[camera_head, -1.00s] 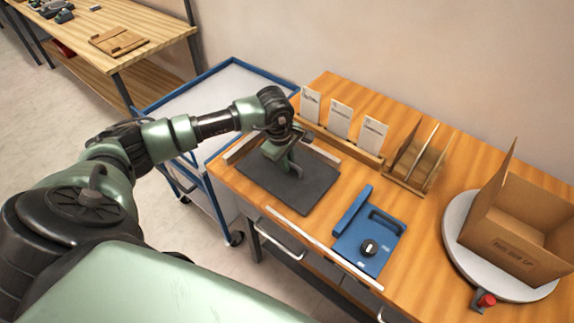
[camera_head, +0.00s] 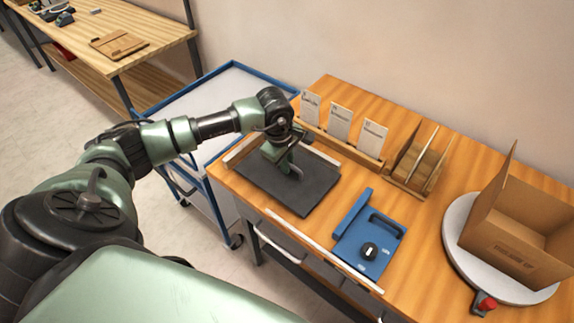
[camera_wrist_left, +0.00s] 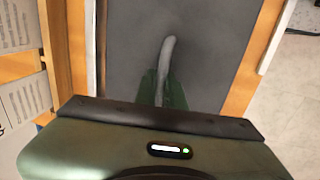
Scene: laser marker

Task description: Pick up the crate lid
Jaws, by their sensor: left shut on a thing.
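The crate lid (camera_head: 312,196) appears to be the dark grey flat panel on the left part of the wooden bench. It lies flat, with a raised grey handle near its middle. The handle (camera_wrist_left: 168,60) shows in the left wrist view as a curved bar over the dark panel. My left gripper (camera_head: 291,163) points down at the middle of the panel and is shut on this handle. Its green fingers (camera_wrist_left: 163,88) lie on both sides of the bar. The gripper body hides the near part of the panel in the wrist view. My right gripper is out of view.
A blue panel (camera_head: 358,240) with a black handle and knob lies to the right. Behind are a card rack (camera_head: 345,145) and a wooden divider stand (camera_head: 418,160). An open cardboard box (camera_head: 505,245) sits on a round turntable (camera_head: 453,228). A blue-framed cart (camera_head: 205,95) stands left.

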